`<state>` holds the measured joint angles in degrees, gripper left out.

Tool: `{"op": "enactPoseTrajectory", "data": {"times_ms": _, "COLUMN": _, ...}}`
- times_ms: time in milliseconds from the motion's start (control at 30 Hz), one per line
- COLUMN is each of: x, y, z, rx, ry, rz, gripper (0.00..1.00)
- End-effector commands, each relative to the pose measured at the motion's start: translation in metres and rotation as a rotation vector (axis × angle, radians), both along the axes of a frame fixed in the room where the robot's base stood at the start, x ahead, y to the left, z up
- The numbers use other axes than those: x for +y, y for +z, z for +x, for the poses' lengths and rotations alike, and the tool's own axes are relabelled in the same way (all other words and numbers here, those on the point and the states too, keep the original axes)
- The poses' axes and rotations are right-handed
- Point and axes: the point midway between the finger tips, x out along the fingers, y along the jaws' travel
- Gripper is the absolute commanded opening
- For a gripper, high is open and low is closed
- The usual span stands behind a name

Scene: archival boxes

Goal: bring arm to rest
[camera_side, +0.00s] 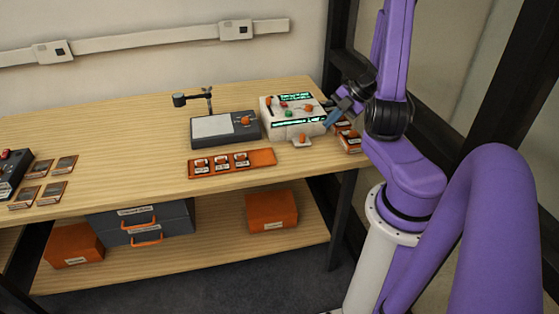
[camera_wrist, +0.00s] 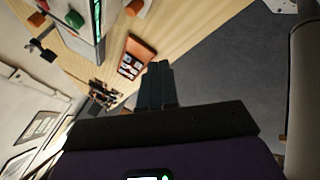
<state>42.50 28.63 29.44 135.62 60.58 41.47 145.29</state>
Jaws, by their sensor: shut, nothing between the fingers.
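My purple arm stands at the right in the side view. My gripper (camera_side: 333,116) is just right of the white device and above the table's right end, partly hidden by my arm. In the wrist view my gripper (camera_wrist: 159,68) shows its two dark blue fingers close together, with nothing held between them. The fingers point past the edge of the wooden table (camera_wrist: 200,40). The table (camera_side: 110,155) also shows in the side view.
A white device (camera_side: 293,112) with lit panels is beside my gripper. A grey device (camera_side: 225,131) and an orange tray (camera_side: 265,159) with several small items stand further left. The table's left middle is bare.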

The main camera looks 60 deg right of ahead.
Motion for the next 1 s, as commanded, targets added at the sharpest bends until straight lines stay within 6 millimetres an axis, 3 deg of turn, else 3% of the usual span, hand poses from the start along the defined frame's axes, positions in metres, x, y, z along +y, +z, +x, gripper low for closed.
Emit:
{"op": "enactPoseTrajectory", "data": {"times_ms": 200, "x": 0.059, "y": 0.02, "z": 0.034, "rx": -0.125, "ry": 0.641, "rz": -0.204, "gripper": 0.0}}
{"op": "enactPoseTrajectory", "data": {"times_ms": 467, "x": 0.131, "y": 0.041, "z": 0.048, "rx": -0.34, "ry": 1.394, "rz": -0.399, "gripper": 0.0}}
{"op": "enactPoseTrajectory", "data": {"times_ms": 733, "x": 0.2, "y": 0.06, "z": 0.037, "rx": -0.646, "ry": 2.159, "rz": -0.546, "gripper": 0.0}}
{"op": "enactPoseTrajectory", "data": {"times_ms": 1000, "x": 0.255, "y": 0.076, "z": 0.006, "rx": -1.061, "ry": 2.89, "rz": -0.617, "gripper": 0.0}}
